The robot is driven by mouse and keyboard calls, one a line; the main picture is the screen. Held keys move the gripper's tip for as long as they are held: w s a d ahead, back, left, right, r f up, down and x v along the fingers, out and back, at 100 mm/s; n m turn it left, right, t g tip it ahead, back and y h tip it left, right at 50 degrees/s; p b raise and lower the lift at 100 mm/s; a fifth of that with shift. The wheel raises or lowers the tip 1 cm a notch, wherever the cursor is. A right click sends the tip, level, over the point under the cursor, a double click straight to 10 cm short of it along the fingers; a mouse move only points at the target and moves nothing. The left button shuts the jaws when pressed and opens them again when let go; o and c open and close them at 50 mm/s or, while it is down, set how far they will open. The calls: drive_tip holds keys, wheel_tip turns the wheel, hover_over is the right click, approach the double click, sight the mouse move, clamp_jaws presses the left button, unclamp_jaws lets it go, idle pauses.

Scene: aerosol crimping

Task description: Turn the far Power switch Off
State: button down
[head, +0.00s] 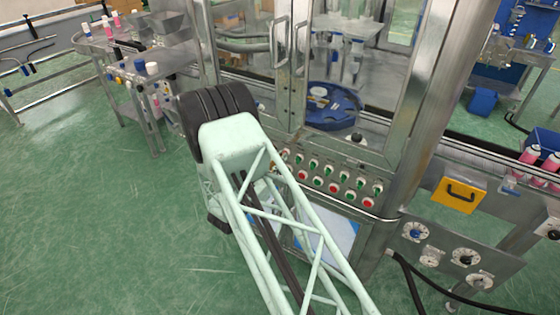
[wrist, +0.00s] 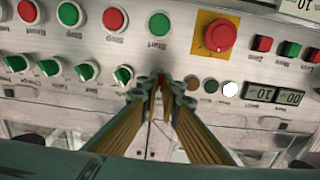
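In the wrist view the control panel appears upside down. I cannot make out which one is labelled Power. My gripper (wrist: 162,88) reaches to the panel at the right end of this row, its fingertips close together. A bit of red shows between the tips; whether a knob is between them is hidden. In the head view the panel (head: 325,180) is on the machine front, and my gripper is hidden behind my arm.
Above the knobs in the wrist view are red and green buttons (wrist: 113,19) and a red mushroom button (wrist: 220,36) on a yellow plate. Small displays (wrist: 275,95) are at the right. Glass doors (head: 345,60) stand above the panel; green floor (head: 90,200) is open at left.

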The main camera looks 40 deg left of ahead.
drive_tip(key=n, duration=0.6)
drive_tip(key=shift+b, duration=0.35)
idle(0.4)
drive_tip(key=c, duration=2.9)
unclamp_jaws()
drive_tip(key=shift+o, duration=0.2)
drive_tip(key=shift+s, duration=0.1)
drive_tip(key=s+d, duration=0.1)
drive_tip(key=s, duration=1)
drive_tip(key=shift+s+d, duration=0.25)
drive_tip(key=shift+s, duration=0.15)
drive_tip(key=shift+r, duration=0.1)
